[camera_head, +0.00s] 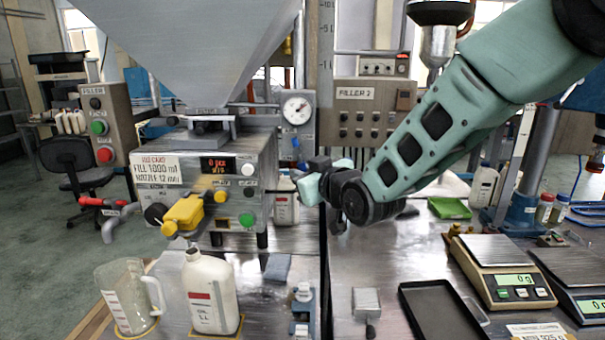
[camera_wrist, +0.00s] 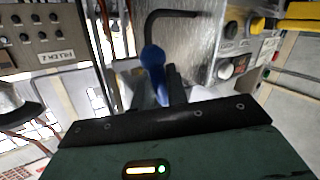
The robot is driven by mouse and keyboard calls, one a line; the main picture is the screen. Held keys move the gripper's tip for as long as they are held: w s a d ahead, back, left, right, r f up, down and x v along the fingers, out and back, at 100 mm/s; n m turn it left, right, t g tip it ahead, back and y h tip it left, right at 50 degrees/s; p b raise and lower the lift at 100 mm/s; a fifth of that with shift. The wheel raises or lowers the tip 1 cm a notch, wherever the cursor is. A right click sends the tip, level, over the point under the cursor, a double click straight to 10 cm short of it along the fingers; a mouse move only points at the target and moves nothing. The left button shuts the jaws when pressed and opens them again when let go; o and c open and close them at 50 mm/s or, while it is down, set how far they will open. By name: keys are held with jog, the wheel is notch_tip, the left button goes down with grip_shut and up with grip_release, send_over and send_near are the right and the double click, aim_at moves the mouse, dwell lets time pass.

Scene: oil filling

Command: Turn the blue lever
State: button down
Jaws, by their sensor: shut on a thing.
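The blue lever (camera_wrist: 154,62) shows in the wrist view as a rounded blue knob with a shaft running down between my fingers. My gripper (camera_wrist: 165,92) is shut on it. In the head view my gripper (camera_head: 312,187) is at the right side of the filler machine (camera_head: 240,175), in front of the gap beside the second filler panel. The lever is mostly hidden there by my gripper.
A yellow-handled valve (camera_head: 185,213) juts from the filler's front. Below it stand a clear jug (camera_head: 125,295) and a white bottle (camera_head: 208,290). To the right are a black tray (camera_head: 440,312), scales (camera_head: 500,270) and a green tray (camera_head: 449,208). The FILLER 2 panel (camera_head: 368,112) is behind my arm.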

jog(key=c, duration=1.5)
grip_release()
jog(key=b+v, duration=0.4)
jog(key=v, duration=1.3)
jog(key=shift+s+d+b, duration=0.1)
jog(key=shift+s+b, duration=0.15)
jog(key=shift+b, duration=0.1)
